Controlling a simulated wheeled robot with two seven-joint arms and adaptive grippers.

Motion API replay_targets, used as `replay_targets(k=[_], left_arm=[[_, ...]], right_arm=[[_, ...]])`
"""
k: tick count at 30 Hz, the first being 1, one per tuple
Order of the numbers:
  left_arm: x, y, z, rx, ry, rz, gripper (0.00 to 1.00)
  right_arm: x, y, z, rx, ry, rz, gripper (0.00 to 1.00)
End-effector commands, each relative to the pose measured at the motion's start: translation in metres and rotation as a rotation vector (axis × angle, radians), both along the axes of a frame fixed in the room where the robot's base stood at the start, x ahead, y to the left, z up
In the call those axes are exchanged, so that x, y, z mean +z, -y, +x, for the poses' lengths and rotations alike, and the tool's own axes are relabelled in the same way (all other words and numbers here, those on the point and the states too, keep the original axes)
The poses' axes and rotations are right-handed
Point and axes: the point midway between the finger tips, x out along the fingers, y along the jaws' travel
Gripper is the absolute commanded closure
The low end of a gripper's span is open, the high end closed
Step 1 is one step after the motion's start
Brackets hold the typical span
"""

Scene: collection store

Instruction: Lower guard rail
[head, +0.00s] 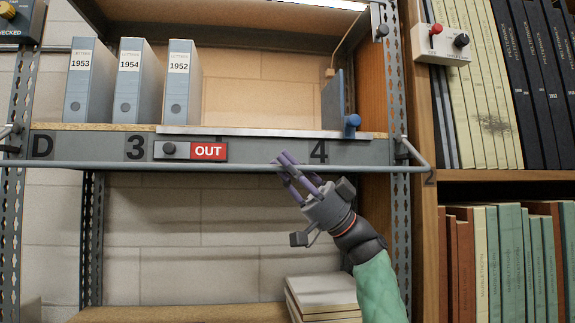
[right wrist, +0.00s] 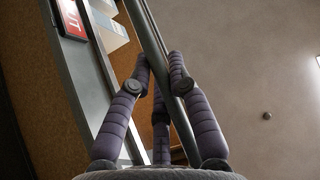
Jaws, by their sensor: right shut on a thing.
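The guard rail (head: 225,166) is a thin grey bar across the front of the shelf, level with the lower part of the shelf's front edge. Its bent end arm (head: 412,150) meets the right upright. My right gripper (head: 281,165) has its purple fingers at the rail, right of the OUT sign and below the number 4. In the right wrist view the fingers (right wrist: 160,75) close around the rail (right wrist: 160,65), which runs between them. My left gripper is not in view.
The shelf edge (head: 80,147) carries a red OUT sign (head: 208,151) with a dark knob. Grey boxes (head: 130,85) marked 1953, 1954 and 1952 stand on the shelf. A bookend with a blue knob (head: 352,122) is at right. Stacked books (head: 322,292) lie below.

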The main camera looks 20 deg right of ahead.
Motion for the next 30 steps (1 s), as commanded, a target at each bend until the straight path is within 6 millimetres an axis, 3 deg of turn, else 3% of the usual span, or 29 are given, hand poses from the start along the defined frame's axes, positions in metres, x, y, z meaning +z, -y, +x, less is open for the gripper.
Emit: replay_targets(k=[20,21,24,30], left_arm=[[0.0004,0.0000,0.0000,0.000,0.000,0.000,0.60],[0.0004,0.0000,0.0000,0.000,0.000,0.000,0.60],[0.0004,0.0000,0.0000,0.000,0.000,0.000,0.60],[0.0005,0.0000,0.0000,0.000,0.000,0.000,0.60]], right_arm=[[-0.0007,-0.0003,-0.0018,0.005,0.018,-0.006,1.00],[-0.0007,-0.0003,-0.0018,0.005,0.018,-0.007,0.78],[-0.0006,-0.0002,-0.0018,0.004,0.018,-0.005,0.55],[-0.0008,0.0000,-0.0007,0.002,0.016,-0.005,0.55]])
